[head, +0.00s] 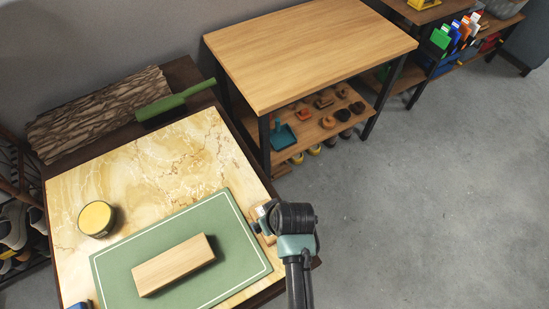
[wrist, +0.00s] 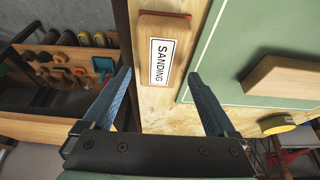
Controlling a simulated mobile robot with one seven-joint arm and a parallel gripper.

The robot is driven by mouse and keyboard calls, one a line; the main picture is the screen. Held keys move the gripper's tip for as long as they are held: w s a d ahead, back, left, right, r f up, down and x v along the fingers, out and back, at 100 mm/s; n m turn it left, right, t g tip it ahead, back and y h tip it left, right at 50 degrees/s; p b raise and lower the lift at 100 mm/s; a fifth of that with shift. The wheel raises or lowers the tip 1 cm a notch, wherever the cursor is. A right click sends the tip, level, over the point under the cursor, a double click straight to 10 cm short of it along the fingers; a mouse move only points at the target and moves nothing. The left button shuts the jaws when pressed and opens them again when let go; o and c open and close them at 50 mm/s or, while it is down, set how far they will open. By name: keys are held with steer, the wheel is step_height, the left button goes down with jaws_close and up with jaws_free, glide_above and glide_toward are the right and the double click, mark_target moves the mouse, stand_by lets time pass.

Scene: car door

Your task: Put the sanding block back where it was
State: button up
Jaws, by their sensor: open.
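The sanding block (wrist: 162,50) is a tan wooden block with a reddish edge and a white label reading SANDING. It lies on the marble-patterned tabletop (head: 150,165) between the green mat and the table's edge. In the head view it is mostly hidden behind my wrist. My gripper (wrist: 160,77) is open and empty. Its two blue fingers are spread to either side of the block's near end in the wrist view, with the block beyond the fingertips. I cannot tell whether either finger touches it.
The green mat (head: 228,238) with a white border line bears a plain wooden block (head: 172,264). A yellow-topped tin (head: 96,219) stands at left. A wooden shelf table (head: 310,50) stands behind; floor at right is clear.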

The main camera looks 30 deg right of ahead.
steer(key=v, duration=0.7)
steer(key=shift+r+p, duration=0.3)
steer(key=shift+p, duration=0.05)
steer(key=w+a+r+t+h, duration=0.1)
steer(key=w+r+t, duration=0.4)
steer(key=r, duration=0.6)
steer(key=w+r+t+h, duration=0.1)
steer(key=w+r+t, duration=0.1)
steer(key=w+r, duration=0.65)
steer(key=w+a+r+t+h, duration=0.1)
steer(key=w+r+t, duration=0.25)
steer(key=r, duration=0.95)
steer(key=s+a+r+t+y, duration=0.1)
steer(key=a+r+t, duration=0.15)
steer(key=r, duration=0.55)
steer(key=s+a+r+t, duration=0.1)
steer(key=a+r+t, duration=0.15)
steer(key=r, duration=0.45)
steer(key=s+a+r+t, duration=0.2)
steer(key=s+r, duration=0.1)
steer(key=r, duration=0.3)
steer(key=s+a+r+t+y, duration=0.1)
steer(key=s+a+r+t, duration=0.1)
steer(key=r, duration=0.5)
steer(key=s+a+r+t, duration=0.2)
steer(key=s+r+t, duration=0.1)
steer(key=s+r, duration=0.3)
steer(key=shift+r+y, duration=0.2)
steer(key=shift+y, duration=0.2)
